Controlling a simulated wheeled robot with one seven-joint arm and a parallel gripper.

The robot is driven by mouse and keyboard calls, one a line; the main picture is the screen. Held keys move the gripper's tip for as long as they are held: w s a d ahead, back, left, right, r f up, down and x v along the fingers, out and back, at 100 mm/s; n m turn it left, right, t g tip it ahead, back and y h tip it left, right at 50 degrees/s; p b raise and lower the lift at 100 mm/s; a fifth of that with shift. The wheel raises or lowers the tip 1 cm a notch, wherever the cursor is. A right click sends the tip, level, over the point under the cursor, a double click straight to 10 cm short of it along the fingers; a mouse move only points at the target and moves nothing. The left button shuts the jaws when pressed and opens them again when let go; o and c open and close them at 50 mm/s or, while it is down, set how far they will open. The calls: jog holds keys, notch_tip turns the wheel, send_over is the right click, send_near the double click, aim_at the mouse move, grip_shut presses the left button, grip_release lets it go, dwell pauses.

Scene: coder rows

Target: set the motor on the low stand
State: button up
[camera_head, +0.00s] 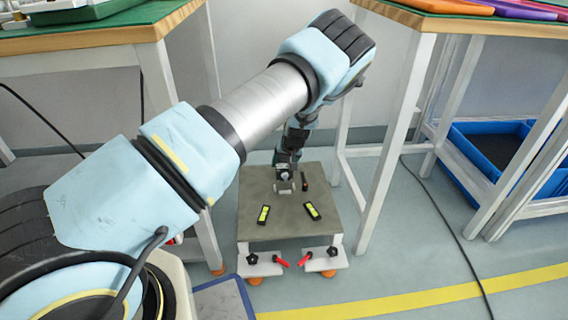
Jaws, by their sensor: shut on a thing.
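The low stand (285,232) is a square, grey-brown platform on short white legs, on the floor between two workbenches. My arm reaches across the view and down over it. My gripper (285,187) points down above the back middle part of the stand top. It is shut on a small grey and dark thing, which I take to be the motor; it is mostly hidden by the fingers. I cannot tell whether it touches the stand top.
Two black pieces with yellow-green labels, left (263,214) and right (312,211), lie on the stand. A small dark piece (305,180) is beside my gripper. Red-handled clamps (282,262) are at the stand's front. Workbench legs (393,140) flank it; a blue crate (490,150) is right.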

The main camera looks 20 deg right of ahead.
jog(key=shift+w, duration=0.1)
jog(key=shift+f+b, duration=0.55)
jog(key=shift+f, duration=0.35)
jog(key=shift+f, duration=0.15)
jog(key=shift+f+b, duration=0.75)
jog(key=shift+f, duration=0.45)
jog(key=shift+f, duration=0.3)
dwell(0.9)
jog(key=o, duration=1.2)
jog(key=shift+o, duration=1.1)
jog(key=shift+f, duration=0.15)
jog(key=p+v, duration=0.3)
jog(key=v, duration=0.8)
jog(key=shift+p, duration=0.35)
